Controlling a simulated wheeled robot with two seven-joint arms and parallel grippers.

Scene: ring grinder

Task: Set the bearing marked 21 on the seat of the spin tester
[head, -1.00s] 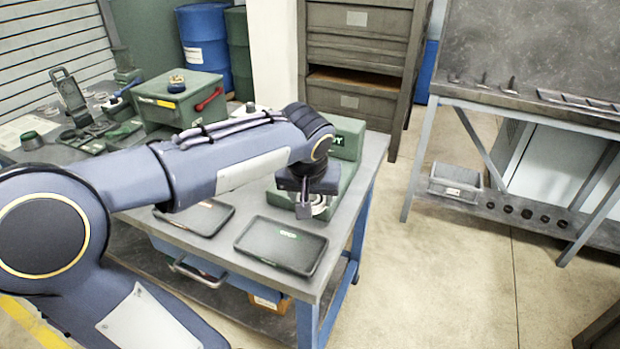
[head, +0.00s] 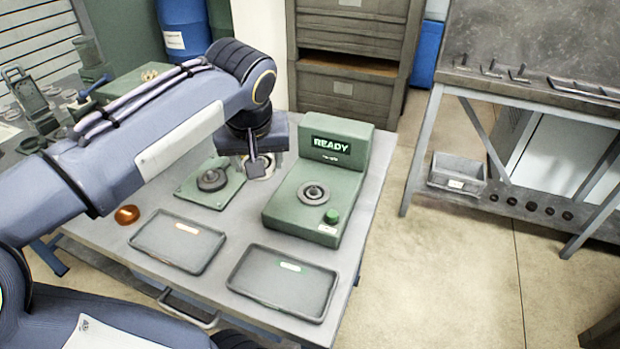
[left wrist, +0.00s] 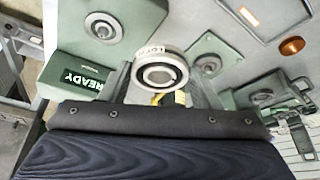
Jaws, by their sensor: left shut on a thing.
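My left gripper (head: 257,165) hangs over the table, just left of the spin tester. It is shut on a pale ring-shaped bearing (left wrist: 160,73) with a dark inner ring. Lettering shows on the bearing's rim, but I cannot read the number. In the head view the bearing is mostly hidden by the gripper. The spin tester (head: 283,211) is a green unit with a lit READY display (head: 338,146) and a green knob (head: 332,216). Its round seat (head: 313,193) with a central hub is uncovered. It also shows upper left in the left wrist view (left wrist: 103,27). My right gripper is out of view.
A green plate with a dark round fixture (head: 212,180) lies left of my gripper. Two dark trays, one left (head: 178,242) and one right (head: 283,282), lie at the table's front. An orange dome (head: 127,214) is at the left. The tester's display housing stands up behind the seat.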

